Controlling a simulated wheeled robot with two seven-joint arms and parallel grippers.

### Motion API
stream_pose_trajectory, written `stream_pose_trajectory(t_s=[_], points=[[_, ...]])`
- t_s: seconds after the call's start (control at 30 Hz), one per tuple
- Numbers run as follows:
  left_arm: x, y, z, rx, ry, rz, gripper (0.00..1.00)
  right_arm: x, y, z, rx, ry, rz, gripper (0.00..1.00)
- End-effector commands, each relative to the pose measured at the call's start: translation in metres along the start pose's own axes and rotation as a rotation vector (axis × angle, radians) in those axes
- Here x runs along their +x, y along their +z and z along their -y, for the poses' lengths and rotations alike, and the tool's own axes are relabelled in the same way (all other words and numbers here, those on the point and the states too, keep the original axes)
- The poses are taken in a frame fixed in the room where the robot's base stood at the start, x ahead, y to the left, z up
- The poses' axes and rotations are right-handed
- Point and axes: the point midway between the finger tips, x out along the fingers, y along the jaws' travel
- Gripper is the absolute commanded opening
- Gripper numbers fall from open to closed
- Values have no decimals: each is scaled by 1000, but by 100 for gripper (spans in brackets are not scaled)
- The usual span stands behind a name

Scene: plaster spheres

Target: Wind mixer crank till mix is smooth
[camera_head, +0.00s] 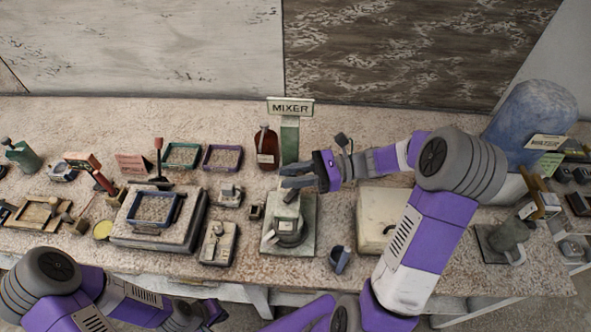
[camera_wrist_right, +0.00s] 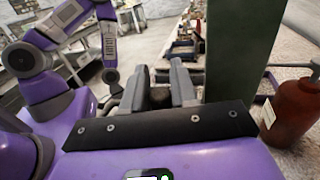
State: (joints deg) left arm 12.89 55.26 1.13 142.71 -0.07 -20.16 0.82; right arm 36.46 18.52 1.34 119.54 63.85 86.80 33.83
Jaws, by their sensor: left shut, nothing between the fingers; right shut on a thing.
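The mixer stands mid-table under a sign (camera_head: 290,107) reading MIXER. It has a green upright post (camera_head: 290,140), a pale base plate (camera_head: 308,222) and a grey bowl (camera_head: 289,232). The post also shows in the right wrist view (camera_wrist_right: 232,50). My right gripper (camera_head: 292,183) is over the mixer, in front of the post. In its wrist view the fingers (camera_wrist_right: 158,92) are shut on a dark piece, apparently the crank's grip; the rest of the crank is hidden. The mix cannot be made out. My left gripper (camera_head: 207,315) is shut and empty, low at the table's front edge.
A brown bottle (camera_head: 266,148) stands close left of the post. A blue-rimmed tray (camera_head: 153,211) sits on a block to the left. A pale box (camera_head: 378,215) is right of the mixer, and a small blue-grey cup (camera_head: 340,259) is near the front.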

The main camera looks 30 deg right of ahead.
Motion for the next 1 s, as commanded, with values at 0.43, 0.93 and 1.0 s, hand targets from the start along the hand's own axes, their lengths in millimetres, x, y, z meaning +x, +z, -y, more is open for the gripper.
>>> stream_pose_trajectory(t_s=[0.43,0.93,1.0], points=[[-27,1,-10,0,0,0,0,8,1,4,-1,209,0,0],[-26,1,-10,0,0,0,0,8,0,5,-2,205,0,49],[-26,1,-10,0,0,0,0,8,1,5,-2,204,0,49]])
